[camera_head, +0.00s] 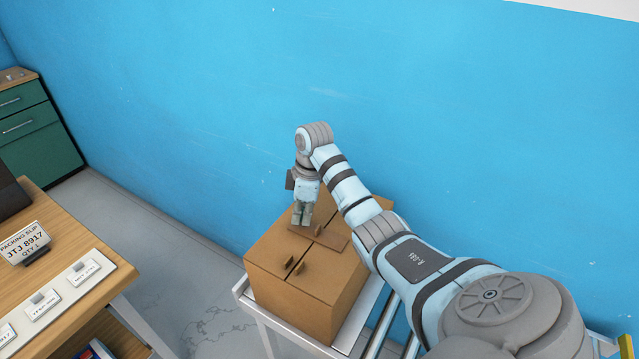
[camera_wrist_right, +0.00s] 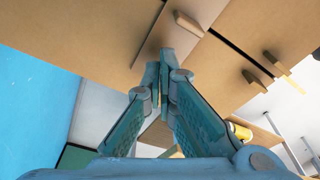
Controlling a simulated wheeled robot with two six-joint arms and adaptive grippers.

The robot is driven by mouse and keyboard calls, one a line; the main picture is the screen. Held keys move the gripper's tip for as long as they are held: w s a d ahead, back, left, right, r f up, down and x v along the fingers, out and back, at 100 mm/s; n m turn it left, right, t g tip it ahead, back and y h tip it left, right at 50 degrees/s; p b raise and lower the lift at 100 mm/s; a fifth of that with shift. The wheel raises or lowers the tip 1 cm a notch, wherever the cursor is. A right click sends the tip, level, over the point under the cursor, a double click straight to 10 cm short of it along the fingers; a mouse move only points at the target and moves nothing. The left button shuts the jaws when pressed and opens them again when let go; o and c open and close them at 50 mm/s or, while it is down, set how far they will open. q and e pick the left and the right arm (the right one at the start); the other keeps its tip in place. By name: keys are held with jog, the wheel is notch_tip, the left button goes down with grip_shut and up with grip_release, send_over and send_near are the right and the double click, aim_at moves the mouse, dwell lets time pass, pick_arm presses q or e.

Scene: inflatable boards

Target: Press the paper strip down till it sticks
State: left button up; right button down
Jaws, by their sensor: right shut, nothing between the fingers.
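A closed cardboard box (camera_head: 300,290) stands below my right arm, with a dark seam along its top. A flat brown strip (camera_head: 333,238), which looks like the paper strip, lies across the seam. It shows in the wrist view (camera_wrist_right: 198,54) with a small raised tab (camera_wrist_right: 188,22) on it. I cannot tell whether it is stuck. My right gripper (camera_head: 301,222) points down at the strip's left part, shut and empty. In the wrist view its fingertips (camera_wrist_right: 160,66) meet at the strip; I cannot tell if they touch it. My left gripper is out of view.
Two small tabs (camera_head: 295,267) stand up near the seam on the box's near half. The box rests on a white-edged stand (camera_head: 262,313) close to the blue wall (camera_head: 200,90). A wooden table (camera_head: 60,258) with a packing slip (camera_head: 24,243) and label cards is at left.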

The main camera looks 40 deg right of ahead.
jog(key=shift+f+b, duration=0.35)
jog(key=shift+f, duration=0.35)
dwell(0.4)
notch_tip(320, 180, up, 6)
jog(key=p, duration=0.7)
jog(key=shift+r, duration=0.2)
jog(key=shift+f, duration=0.1)
jog(key=shift+f, duration=0.1)
